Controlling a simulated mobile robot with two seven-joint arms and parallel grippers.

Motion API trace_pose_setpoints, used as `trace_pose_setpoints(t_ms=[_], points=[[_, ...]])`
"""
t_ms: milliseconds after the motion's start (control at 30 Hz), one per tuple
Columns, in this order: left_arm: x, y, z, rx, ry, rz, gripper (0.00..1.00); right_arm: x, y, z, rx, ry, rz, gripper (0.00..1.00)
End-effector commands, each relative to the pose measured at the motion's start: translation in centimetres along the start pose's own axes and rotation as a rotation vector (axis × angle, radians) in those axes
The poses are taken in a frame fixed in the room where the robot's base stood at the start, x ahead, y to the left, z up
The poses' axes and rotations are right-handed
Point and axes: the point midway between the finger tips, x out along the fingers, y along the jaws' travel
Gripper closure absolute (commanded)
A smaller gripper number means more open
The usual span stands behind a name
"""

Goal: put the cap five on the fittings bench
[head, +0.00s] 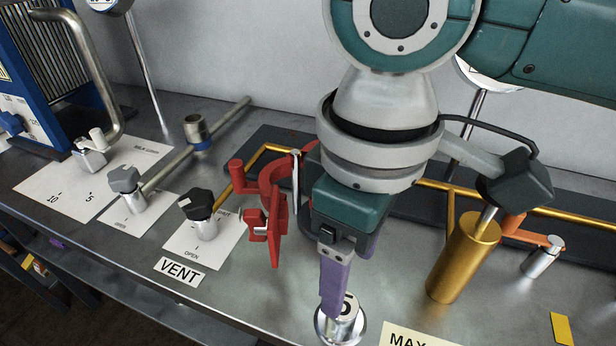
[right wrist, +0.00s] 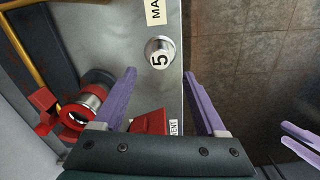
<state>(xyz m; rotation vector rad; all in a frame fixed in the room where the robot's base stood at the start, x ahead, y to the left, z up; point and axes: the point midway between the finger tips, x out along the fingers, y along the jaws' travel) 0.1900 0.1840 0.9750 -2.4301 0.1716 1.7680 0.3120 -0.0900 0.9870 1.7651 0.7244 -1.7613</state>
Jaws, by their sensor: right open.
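Cap five (head: 338,326) is a round, shiny metal cap with a black 5 on its white top. It is at the steel counter's front edge, partly hidden by a purple finger in the head view. It shows whole in the right wrist view (right wrist: 160,52). My right gripper (head: 335,300) points down over it, its purple fingers apart with nothing between them. In the right wrist view the fingertips (right wrist: 159,74) are spread to either side below the cap. Two purple fingers of my left gripper (right wrist: 300,142) show at that view's right edge; their opening is unclear. I cannot identify the fittings bench.
A red clamp-like part (head: 275,215) stands just left of my right gripper. A brass cylinder (head: 465,257) stands to its right. Black-knobbed (head: 198,208) and grey-knobbed (head: 126,183) valves are further left. A VENT label (head: 180,271) lies near the front edge.

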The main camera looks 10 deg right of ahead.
Motion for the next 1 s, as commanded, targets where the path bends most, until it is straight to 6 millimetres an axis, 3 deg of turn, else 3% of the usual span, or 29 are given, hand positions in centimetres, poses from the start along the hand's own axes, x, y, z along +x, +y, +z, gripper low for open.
trace_pose_setpoints(t_ms=[33, 200, 433, 633, 767, 867, 1000], points=[[-0.3, 0.0, -0.1, 0.0, 0.0, 0.0, 0.48, -1.1, 0.1, -0.1, -0.001, 0.003, 0.002, 0.26], [-0.5, 0.0, -0.1, -0.001, 0.0, 0.001, 0.48, -3.3, 0.0, -0.1, 0.0, 0.001, 0.001, 0.26], [-0.5, 0.1, -0.2, -0.006, 0.001, 0.005, 0.48, -3.7, -0.3, 0.0, -0.004, 0.007, -0.007, 0.26], [-0.5, 0.3, -0.2, -0.011, 0.001, 0.009, 0.48, -2.4, -5.0, -0.8, -0.025, 0.144, -0.107, 0.26], [-0.5, 0.3, -0.2, -0.011, 0.001, 0.009, 0.48, -2.1, -7.6, -0.9, 0.054, 0.3, -0.171, 0.26], [-0.5, 0.3, -0.2, -0.011, 0.001, 0.009, 0.48, -1.7, -7.5, 0.5, 0.177, 0.383, -0.169, 0.26], [-0.5, 0.2, -0.2, -0.01, 0.001, 0.008, 0.48, -0.6, -5.4, 5.0, 0.38, 0.407, -0.087, 0.26]])
